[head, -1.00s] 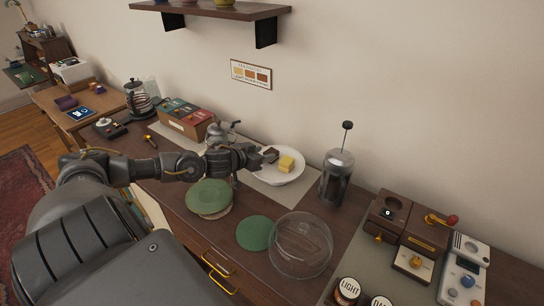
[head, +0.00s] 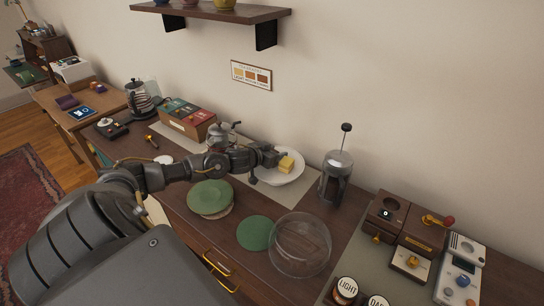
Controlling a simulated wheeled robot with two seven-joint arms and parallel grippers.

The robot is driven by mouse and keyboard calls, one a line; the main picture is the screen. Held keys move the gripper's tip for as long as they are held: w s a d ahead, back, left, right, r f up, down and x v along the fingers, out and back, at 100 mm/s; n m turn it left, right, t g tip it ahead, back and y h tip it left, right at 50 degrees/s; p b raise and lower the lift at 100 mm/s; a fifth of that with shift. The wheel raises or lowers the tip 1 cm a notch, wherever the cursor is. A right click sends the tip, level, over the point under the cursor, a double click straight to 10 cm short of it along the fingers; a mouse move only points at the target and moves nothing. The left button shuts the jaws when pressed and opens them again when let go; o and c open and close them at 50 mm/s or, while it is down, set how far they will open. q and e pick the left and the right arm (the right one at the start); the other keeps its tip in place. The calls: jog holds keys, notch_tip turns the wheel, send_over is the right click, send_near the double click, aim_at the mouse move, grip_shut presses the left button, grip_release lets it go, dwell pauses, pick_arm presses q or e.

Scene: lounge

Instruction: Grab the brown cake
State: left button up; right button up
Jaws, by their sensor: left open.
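A white plate (head: 291,177) lies on the sideboard, with a yellow cake piece (head: 286,165) on it. My left gripper (head: 277,157) is open at the plate's left rim, just left of the yellow piece. The brown cake is not clearly distinguishable now. The gripper covers the part of the plate where a dark brown piece showed earlier. Whether the fingers touch it cannot be seen. My right gripper is not in view.
A French press (head: 337,177) stands right of the plate. A clear glass dome (head: 300,245), a green disc (head: 256,232) and green plates (head: 210,197) are in front. A metal teapot (head: 218,136) and a tea box (head: 187,120) stand behind my arm.

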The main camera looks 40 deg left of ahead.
pick_arm(q)
jog(key=shift+c, duration=0.2)
jog(key=c, duration=0.7)
